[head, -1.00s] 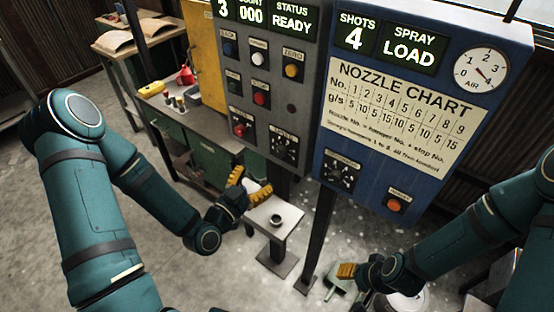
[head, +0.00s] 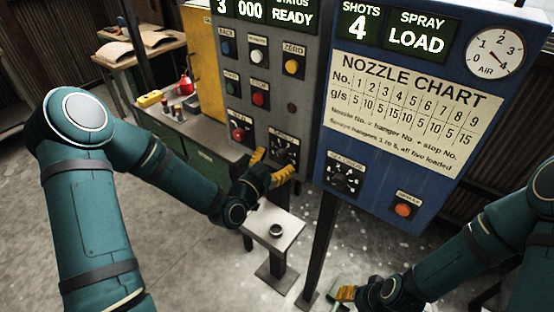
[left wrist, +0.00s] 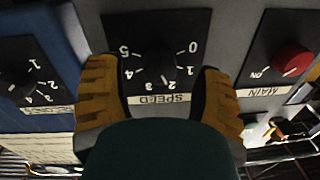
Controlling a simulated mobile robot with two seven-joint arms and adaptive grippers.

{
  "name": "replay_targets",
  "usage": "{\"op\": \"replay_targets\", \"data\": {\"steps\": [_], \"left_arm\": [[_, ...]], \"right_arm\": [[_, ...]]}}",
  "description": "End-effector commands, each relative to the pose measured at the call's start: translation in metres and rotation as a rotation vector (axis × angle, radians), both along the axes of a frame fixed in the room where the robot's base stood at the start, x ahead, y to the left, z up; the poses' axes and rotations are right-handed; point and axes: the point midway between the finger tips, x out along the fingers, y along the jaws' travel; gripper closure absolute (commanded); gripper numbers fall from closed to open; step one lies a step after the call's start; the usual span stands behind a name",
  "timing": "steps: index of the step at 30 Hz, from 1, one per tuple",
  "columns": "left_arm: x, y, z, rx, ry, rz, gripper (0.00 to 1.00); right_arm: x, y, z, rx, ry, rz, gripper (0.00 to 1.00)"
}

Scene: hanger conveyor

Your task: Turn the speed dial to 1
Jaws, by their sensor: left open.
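The speed dial (head: 284,146) is a dark knob on a black plate at the lower right of the grey panel. In the left wrist view the dial (left wrist: 155,58) appears upside down, with white numbers 0 to 5 and a SPEED label (left wrist: 160,99). I cannot tell for sure which number its pointer marks. My left gripper (head: 271,166) is open just in front of the dial. Its yellow fingers (left wrist: 158,92) stand on either side of the knob, with no clear contact. My right gripper (head: 346,293) is low at the bottom, partly hidden, near a greenish object.
A red MAIN knob (left wrist: 293,57) is beside the speed dial; above are several buttons. The blue cabinet (head: 314,190) at the right carries another dial (head: 345,175) and an orange button (head: 403,210). A small stand (head: 287,233) with a dark ring-shaped item is below my left gripper.

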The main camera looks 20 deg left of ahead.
Motion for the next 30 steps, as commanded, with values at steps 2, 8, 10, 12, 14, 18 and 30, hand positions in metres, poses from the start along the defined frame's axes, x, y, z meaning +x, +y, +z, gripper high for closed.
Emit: {"op": "replay_targets", "data": {"steps": [2, 8, 10, 12, 14, 18, 30], "left_arm": [[0.0056, -0.0019, 0.0003, 0.000, -0.001, 0.001, 0.33], [0.0093, -0.0030, 0.0000, 0.000, 0.000, 0.000, 0.33], [0.0092, -0.0030, -0.0001, 0.000, 0.000, 0.000, 0.33], [0.0091, -0.0030, -0.0001, 0.000, 0.000, 0.000, 0.33], [0.0090, -0.0029, -0.0001, 0.000, 0.000, 0.000, 0.46], [0.0090, -0.0028, -0.0002, 0.000, 0.000, 0.000, 0.95], [0.0088, -0.0029, -0.0010, -0.013, 0.006, 0.000, 1.00]], "right_arm": [[0.0003, 0.0000, 0.0004, 0.000, -0.001, 0.000, 0.53], [0.0004, -0.0001, 0.0004, 0.000, -0.001, 0.000, 0.53], [0.0004, -0.0001, 0.0004, 0.000, -0.001, 0.000, 0.53], [0.0003, -0.0001, 0.0003, 0.000, -0.001, 0.000, 0.53], [0.0003, -0.0001, 0.0003, 0.000, -0.001, 0.000, 0.53], [0.0003, -0.0001, 0.0003, 0.000, -0.001, 0.000, 0.53], [0.0000, 0.0000, -0.0010, 0.000, 0.000, 0.000, 0.53]]}}
